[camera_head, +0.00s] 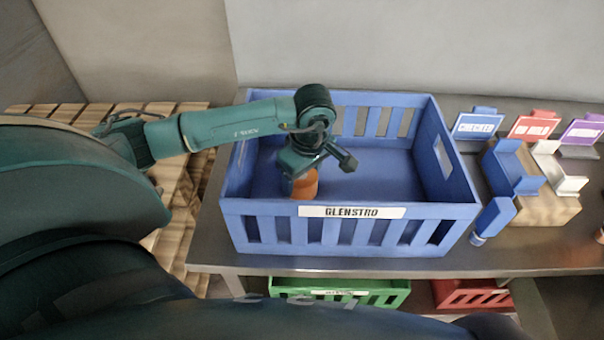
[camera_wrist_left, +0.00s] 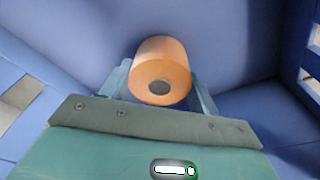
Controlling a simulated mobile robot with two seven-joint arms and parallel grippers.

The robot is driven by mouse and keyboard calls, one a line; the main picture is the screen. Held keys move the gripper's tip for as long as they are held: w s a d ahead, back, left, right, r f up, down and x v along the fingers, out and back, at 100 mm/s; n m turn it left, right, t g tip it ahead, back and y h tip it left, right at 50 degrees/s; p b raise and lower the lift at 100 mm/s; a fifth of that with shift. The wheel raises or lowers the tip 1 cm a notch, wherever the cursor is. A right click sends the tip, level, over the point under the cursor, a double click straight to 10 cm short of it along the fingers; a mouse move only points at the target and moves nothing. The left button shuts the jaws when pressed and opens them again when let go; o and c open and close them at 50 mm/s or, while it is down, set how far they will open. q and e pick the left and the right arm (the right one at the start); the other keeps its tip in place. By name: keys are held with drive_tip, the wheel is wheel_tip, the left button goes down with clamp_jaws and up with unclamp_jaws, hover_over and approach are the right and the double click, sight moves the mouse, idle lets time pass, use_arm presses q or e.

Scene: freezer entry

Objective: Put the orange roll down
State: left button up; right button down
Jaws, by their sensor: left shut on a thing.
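The orange roll (camera_head: 305,184) is inside the blue crate labelled GLENSTRO (camera_head: 440,211), near its front left part. My left gripper (camera_head: 312,170) reaches down into the crate and is shut on the roll. In the left wrist view the roll (camera_wrist_left: 160,72) sits between the two fingers of the gripper (camera_wrist_left: 160,85), with its round end and dark core hole facing the camera. Blue crate walls and floor surround it there. Whether the roll touches the crate floor I cannot tell. My right gripper is not in view.
The crate stands on a grey metal table (camera_head: 270,262). The rest of its floor looks empty. To its right are a blue sign reading CHECKED (camera_head: 478,124), red and purple signs, and a blue holder (camera_head: 510,168). A green crate (camera_head: 385,292) and a red crate (camera_head: 472,294) sit below.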

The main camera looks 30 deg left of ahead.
sight(308, 180)
use_arm(q)
drive_tip(key=shift+f, duration=0.15)
drive_tip(key=o, duration=1.1)
drive_tip(key=shift+c, duration=0.2)
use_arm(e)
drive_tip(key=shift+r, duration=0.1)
use_arm(q)
drive_tip(key=shift+r, duration=0.35)
wheel_tip(308, 180, up, 12)
drive_tip(key=d+b, duration=0.1)
drive_tip(key=shift+s+d+f, duration=0.2)
drive_tip(key=shift+d+f, duration=0.05)
drive_tip(key=shift+d, duration=0.1)
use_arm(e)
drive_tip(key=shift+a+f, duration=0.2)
